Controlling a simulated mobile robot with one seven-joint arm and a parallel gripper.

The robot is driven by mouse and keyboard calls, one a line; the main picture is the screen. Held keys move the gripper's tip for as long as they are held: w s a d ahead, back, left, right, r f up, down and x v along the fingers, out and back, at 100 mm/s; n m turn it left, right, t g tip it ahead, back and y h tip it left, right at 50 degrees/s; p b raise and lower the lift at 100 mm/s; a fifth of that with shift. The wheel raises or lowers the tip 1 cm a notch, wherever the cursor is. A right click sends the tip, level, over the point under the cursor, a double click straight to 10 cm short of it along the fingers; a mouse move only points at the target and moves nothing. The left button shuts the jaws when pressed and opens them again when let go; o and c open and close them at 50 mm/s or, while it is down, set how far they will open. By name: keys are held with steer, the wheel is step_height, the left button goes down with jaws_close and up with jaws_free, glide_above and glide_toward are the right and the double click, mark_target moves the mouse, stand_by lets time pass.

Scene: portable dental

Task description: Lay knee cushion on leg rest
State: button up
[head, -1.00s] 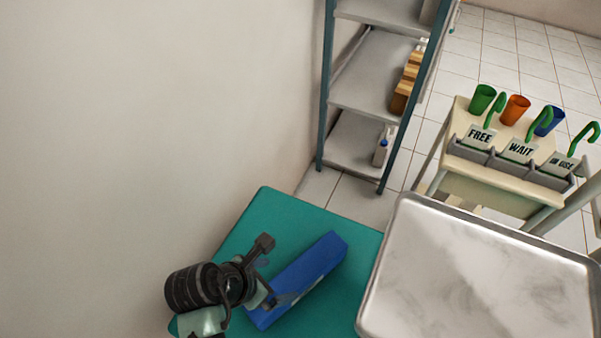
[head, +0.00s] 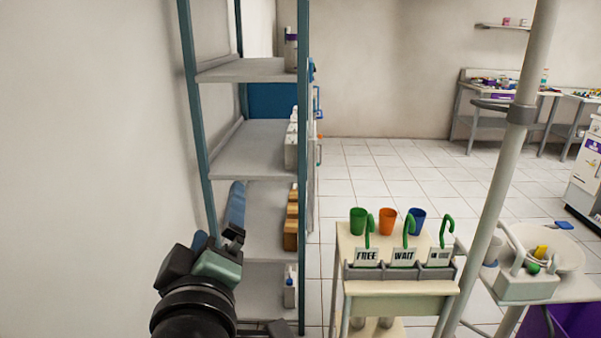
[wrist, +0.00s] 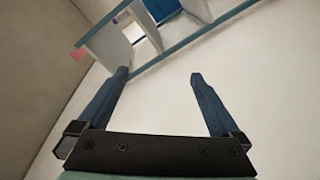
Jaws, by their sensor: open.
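My gripper (head: 218,212) is raised at the lower left of the head view, in front of the metal shelf. In the wrist view my gripper (wrist: 159,76) shows two dark blue fingers spread wide apart with nothing between them. The knee cushion and the leg rest are not seen in either current view.
A metal shelf unit (head: 258,135) stands beyond my gripper, close to the left wall (head: 85,150). A small cart (head: 400,304) with green, orange and blue cups and labelled holders stands at centre right. A pale pole (head: 510,160) rises beside it. Tiled floor lies open behind.

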steer(key=s+d+r+m+t, duration=0.3)
steer(key=s+r+m, duration=0.1)
steer(key=r, duration=0.4)
steer(key=s+d+r+m+t+h, duration=0.1)
steer(key=s+d+r+m+t, duration=0.2)
steer(key=r, duration=0.5)
steer(key=s+d+r+m+t+h, duration=0.1)
steer(key=s+d+r+m+t, duration=0.2)
steer(key=r, duration=0.6)
steer(key=shift+s+d+m+t, duration=0.3)
steer(key=shift+s+d+m, duration=0.5)
steer(key=shift+s, duration=0.45)
steer(key=shift+r, duration=0.1)
